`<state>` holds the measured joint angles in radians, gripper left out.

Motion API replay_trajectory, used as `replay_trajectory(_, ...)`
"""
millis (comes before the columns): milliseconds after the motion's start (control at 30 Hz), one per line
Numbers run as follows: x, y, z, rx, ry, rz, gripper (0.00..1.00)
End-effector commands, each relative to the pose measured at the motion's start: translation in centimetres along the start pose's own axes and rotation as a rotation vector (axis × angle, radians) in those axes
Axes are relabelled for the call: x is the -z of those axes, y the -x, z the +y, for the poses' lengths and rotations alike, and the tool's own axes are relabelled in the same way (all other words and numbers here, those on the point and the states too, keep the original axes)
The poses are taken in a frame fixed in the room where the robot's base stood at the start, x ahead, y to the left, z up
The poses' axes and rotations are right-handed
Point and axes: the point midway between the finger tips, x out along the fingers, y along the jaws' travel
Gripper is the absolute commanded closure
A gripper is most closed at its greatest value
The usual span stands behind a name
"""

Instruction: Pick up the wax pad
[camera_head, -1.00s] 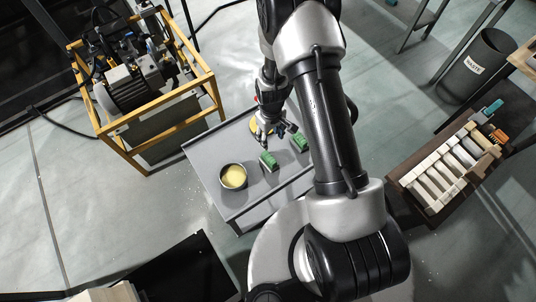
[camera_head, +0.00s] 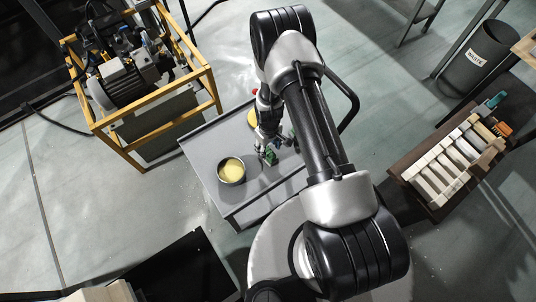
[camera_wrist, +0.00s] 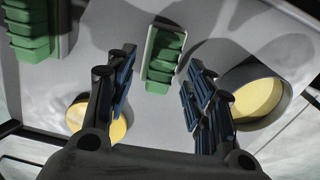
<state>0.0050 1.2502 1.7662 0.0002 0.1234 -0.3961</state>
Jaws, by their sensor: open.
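Two yellow round things could be the wax pad; I cannot tell which. One is the yellow fill of a round dark dish (camera_head: 231,171) on the left of the grey table; the dish also shows at the right of the wrist view (camera_wrist: 258,93). The other is a yellow round piece (camera_head: 252,118) at the table's back, partly behind my arm; in the wrist view, a yellow round piece (camera_wrist: 84,112) is partly hidden by the left finger. My gripper (camera_head: 266,147) is open and empty above the table. In the wrist view its fingers (camera_wrist: 163,62) stand apart, with a green ribbed block (camera_wrist: 165,60) beyond them.
Another green block (camera_wrist: 30,30) stands at the wrist view's upper left. The grey table (camera_head: 204,153) has bare room around the dish. A yellow-framed machine (camera_head: 130,80) stands behind left, a rack of pale pieces (camera_head: 450,165) and a waste bin (camera_head: 478,60) at right.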

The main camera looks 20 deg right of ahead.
Motion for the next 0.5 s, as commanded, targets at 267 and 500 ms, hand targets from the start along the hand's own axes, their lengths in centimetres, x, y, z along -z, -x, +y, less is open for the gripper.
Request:
replay_trajectory(267,0.0,-3.9,-0.3,0.001,0.000,-0.002,0.52)
replay_trajectory(500,0.0,-3.7,-0.2,0.000,0.000,-0.001,0.54)
